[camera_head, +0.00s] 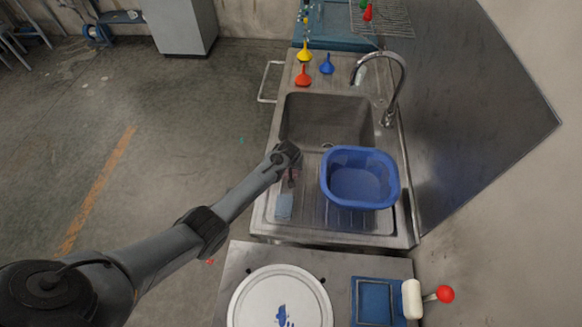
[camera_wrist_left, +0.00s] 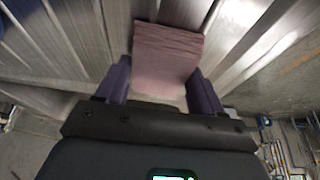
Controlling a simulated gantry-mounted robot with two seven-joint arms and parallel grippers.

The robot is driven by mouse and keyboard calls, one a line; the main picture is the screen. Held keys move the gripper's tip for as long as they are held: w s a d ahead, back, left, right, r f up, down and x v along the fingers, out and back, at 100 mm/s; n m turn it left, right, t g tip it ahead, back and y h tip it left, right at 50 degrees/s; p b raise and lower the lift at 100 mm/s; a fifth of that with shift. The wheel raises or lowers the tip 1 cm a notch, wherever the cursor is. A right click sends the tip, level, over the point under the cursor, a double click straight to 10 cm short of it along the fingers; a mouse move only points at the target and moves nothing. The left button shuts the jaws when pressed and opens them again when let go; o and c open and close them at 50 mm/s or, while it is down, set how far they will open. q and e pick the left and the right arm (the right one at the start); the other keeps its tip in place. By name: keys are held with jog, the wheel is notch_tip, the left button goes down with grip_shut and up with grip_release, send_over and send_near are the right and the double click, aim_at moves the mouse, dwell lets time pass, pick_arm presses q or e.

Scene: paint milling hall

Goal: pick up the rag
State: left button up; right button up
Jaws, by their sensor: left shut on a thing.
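The rag is a folded, dull pink cloth (camera_wrist_left: 168,55) that sits between the two fingers of my left gripper (camera_wrist_left: 160,88) in the left wrist view. The gripper is shut on it, low over the ribbed steel drainboard. In the head view my left gripper (camera_head: 290,179) reaches down at the left side of the drainboard, and its wrist hides most of the rag. I cannot tell whether the rag still touches the steel. My right gripper is not in view.
A light blue-grey flat piece (camera_head: 284,205) lies on the drainboard just in front of my gripper. A blue basin (camera_head: 359,205) stands close on the right. Behind are the sink (camera_head: 325,120), tap (camera_head: 401,75) and several funnels (camera_head: 303,76). A round white lid (camera_head: 280,300) is in front.

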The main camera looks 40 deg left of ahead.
pick_arm(q)
jog(key=shift+c, duration=1)
notch_tip(320, 180, up, 10)
jog(key=shift+r+p, duration=0.25)
jog(key=shift+p, duration=0.1)
jog(key=o, duration=0.4)
jog(key=c, duration=0.3)
dwell(0.6)
